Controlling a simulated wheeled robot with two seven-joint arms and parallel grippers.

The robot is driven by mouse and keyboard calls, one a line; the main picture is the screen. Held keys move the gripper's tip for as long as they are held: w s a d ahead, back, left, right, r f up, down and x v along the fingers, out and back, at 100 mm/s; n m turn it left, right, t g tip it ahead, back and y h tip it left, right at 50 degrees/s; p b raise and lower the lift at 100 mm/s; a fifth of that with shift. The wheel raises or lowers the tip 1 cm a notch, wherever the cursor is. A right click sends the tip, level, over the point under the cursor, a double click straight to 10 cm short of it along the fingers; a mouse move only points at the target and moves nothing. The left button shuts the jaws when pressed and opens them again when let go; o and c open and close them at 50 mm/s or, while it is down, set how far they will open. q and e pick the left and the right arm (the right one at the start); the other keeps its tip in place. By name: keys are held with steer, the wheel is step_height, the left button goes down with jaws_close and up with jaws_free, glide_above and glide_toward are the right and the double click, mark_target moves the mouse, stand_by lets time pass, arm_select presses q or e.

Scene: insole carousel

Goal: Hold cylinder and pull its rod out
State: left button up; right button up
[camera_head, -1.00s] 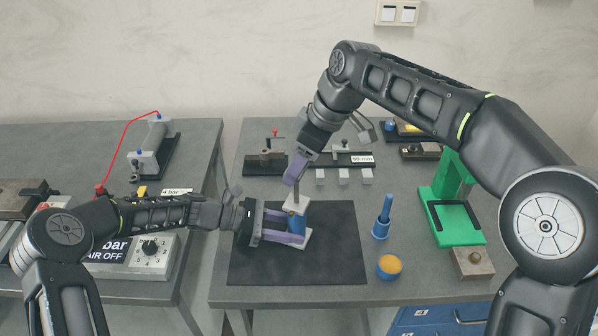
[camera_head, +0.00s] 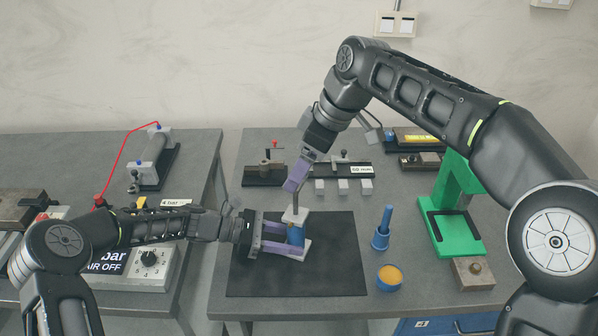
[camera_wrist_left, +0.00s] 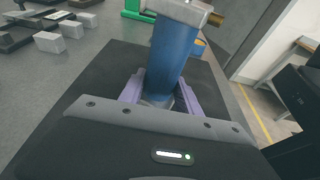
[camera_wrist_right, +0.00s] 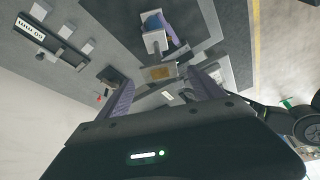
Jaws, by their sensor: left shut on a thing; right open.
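The cylinder (camera_head: 296,236) has a blue barrel and pale square end caps, and stands upright on the dark mat. Its thin grey rod (camera_head: 296,204) points up from the top cap. My left gripper (camera_head: 292,243) is shut around the barrel from the left; the blue barrel (camera_wrist_left: 172,58) also stands between its purple fingers in the left wrist view. My right gripper (camera_head: 294,187) is at the rod's upper end, pointing down. In the right wrist view its fingers (camera_wrist_right: 160,92) are apart. The head view hides whether the rod's tip lies between them.
The dark mat (camera_head: 335,265) is otherwise bare. To its right are a blue upright tool (camera_head: 382,228), a blue cup with orange inside (camera_head: 389,277) and a green press stand (camera_head: 450,225). Fixtures and small pale blocks (camera_head: 343,186) lie behind. A pressure box (camera_head: 150,262) stands on the left table.

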arm_select(q)
steer(key=shift+r, duration=0.1)
arm_select(e)
steer(key=v, duration=0.4)
steer(key=shift+d+r, duration=0.1)
steer(key=shift+r, duration=0.25)
arm_select(q)
steer(key=o, duration=1.1)
steer(key=shift+c, duration=0.2)
steer(key=v, duration=1.2)
steer(key=shift+s, duration=0.1)
